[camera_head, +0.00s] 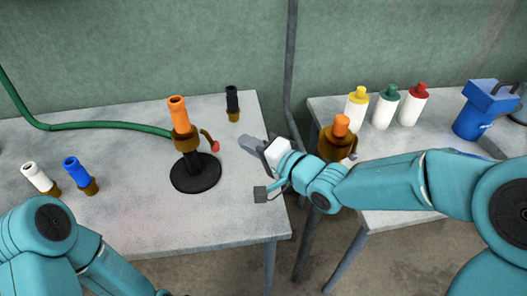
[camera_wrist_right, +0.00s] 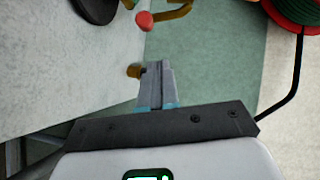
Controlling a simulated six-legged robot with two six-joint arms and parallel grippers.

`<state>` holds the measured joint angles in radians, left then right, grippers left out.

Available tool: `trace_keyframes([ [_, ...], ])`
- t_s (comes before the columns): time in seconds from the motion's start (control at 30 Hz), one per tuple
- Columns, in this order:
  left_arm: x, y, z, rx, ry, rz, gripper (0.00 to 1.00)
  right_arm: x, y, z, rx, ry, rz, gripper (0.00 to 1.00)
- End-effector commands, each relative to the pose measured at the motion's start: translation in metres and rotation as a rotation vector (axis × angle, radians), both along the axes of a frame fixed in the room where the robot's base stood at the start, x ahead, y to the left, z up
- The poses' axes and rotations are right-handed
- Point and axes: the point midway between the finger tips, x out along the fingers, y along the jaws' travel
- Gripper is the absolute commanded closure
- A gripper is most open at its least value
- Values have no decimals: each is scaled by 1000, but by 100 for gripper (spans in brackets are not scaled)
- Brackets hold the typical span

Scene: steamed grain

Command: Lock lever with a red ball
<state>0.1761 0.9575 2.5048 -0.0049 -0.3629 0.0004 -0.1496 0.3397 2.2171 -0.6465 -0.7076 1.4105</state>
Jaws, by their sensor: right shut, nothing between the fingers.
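An orange-topped fitting (camera_head: 180,118) with a brown collar stands upright on a round black base (camera_head: 196,173) on the left table. A curved brown lever (camera_head: 208,134) on its right side ends in a red ball (camera_head: 215,147). In the right wrist view the red ball (camera_wrist_right: 144,20) and part of the brown lever (camera_wrist_right: 176,12) show at the top. My right gripper (camera_head: 248,143) is shut and empty, just right of the ball and apart from it. Its closed fingers (camera_wrist_right: 156,80) point toward the ball side. My left arm shows at lower left; its gripper is out of view.
A black nozzle (camera_head: 233,103) stands behind the lever. White (camera_head: 38,178) and blue (camera_head: 79,175) nozzles stand at left, and a green hose (camera_head: 95,126) runs to the fitting. The right table holds white bottles (camera_head: 384,110) and a blue device (camera_head: 481,112). A gap separates the tables.

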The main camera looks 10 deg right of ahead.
Motion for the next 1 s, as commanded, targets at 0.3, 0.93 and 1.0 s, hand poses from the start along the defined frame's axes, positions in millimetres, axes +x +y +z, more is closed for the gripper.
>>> trace_keyframes([
  [0.3,0,0,-6,0,0,0,35,17,44,-12,1,1,3,100],
  [0.93,0,0,-31,0,0,0,35,19,54,-26,90,7,-1,100],
  [1.0,0,0,-39,0,0,0,35,19,57,-28,127,9,1,100],
])
